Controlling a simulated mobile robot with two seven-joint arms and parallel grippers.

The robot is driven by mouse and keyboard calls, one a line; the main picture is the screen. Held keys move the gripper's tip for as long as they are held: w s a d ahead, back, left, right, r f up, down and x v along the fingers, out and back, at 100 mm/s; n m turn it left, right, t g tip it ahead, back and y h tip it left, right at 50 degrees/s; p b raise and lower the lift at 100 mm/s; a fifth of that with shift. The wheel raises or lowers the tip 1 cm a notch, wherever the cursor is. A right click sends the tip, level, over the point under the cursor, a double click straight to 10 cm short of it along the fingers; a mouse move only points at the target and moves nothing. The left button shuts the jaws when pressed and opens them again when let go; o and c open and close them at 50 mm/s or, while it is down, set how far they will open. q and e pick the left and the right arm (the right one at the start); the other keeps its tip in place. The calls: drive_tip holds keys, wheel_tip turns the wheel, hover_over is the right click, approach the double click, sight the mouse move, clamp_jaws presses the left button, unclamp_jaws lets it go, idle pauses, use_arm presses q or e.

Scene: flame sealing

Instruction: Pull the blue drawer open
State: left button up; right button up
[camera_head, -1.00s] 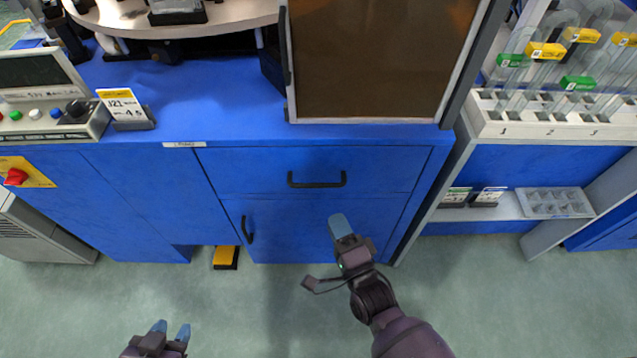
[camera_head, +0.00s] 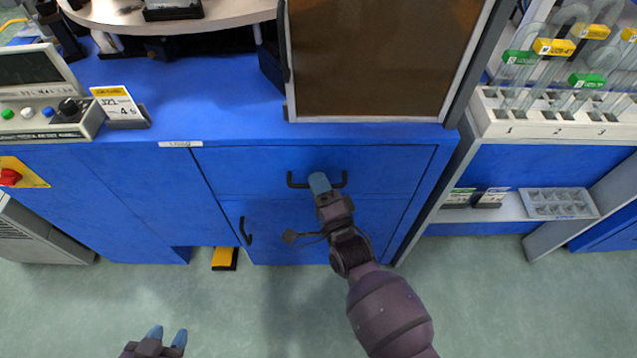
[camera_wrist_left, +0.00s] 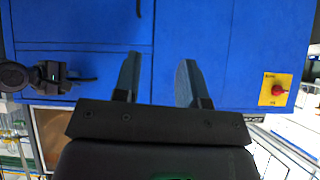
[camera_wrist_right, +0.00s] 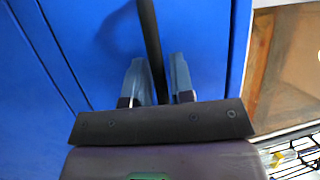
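The blue drawer (camera_head: 250,171) is the wide upper front in the blue cabinet. Its front sits flush with the cabinet in the head view. Its black bar handle (camera_head: 298,185) runs across the middle of the front. My right gripper (camera_head: 320,183) is at the handle and hides its middle.
A cabinet door with a black handle (camera_head: 245,231) is below the drawer. A brown-windowed box (camera_head: 385,60) stands on the blue top. A rack (camera_head: 560,125) with tubes is at the right. The floor (camera_head: 270,310) before the cabinet is mostly clear.

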use_arm(q)
drive_tip(key=shift+s+f, duration=0.1)
drive_tip(key=shift+s+f, duration=0.15)
drive_tip(key=shift+s, duration=0.05)
use_arm(e)
clamp_jaws()
drive_tip(key=shift+s, duration=0.1)
